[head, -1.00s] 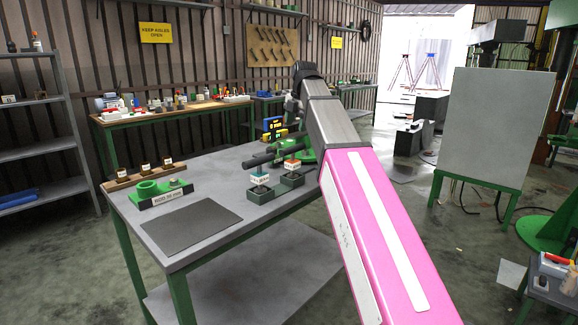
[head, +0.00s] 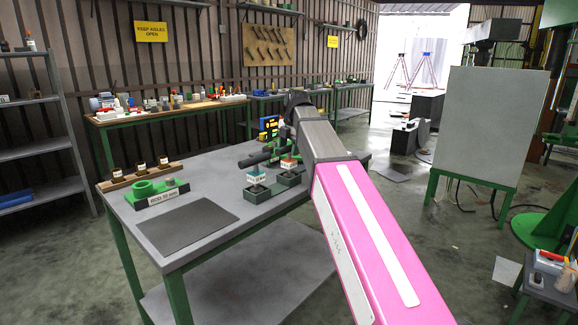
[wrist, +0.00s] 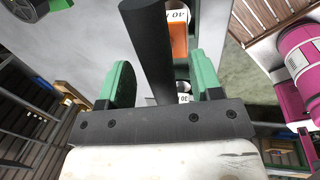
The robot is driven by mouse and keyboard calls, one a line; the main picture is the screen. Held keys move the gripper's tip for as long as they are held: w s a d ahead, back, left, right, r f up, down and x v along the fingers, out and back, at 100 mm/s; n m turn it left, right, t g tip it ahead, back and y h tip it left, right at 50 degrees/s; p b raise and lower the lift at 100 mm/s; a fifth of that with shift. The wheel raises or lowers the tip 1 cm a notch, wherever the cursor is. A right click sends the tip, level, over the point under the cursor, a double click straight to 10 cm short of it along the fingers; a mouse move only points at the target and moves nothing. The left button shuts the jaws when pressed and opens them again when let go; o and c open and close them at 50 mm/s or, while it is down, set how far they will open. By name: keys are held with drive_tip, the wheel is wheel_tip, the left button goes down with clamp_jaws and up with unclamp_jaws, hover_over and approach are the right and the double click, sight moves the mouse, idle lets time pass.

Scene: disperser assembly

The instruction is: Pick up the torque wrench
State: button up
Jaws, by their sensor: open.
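The torque wrench appears as a dark round bar (wrist: 148,45) in the wrist view. It runs from the top edge down between the two green fingers of my gripper (wrist: 158,72). The fingers are apart, one on each side of the bar, and I see a gap on the right side. The bar's lower end is hidden behind the gripper's dark crossbar. In the head view a dark bar (head: 256,158) lies over the grey table (head: 215,178), left of my arm. My gripper is mostly hidden there among dark and green parts.
A green fixture (head: 155,190), a wooden rack (head: 140,174) and a dark mat (head: 188,225) are to the left. A whiteboard (head: 490,125) stands right.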

drive_tip(key=shift+w+a+f, duration=0.1)
drive_tip(key=shift+f, duration=0.35)
clamp_jaws()
drive_tip(key=shift+r, duration=0.1)
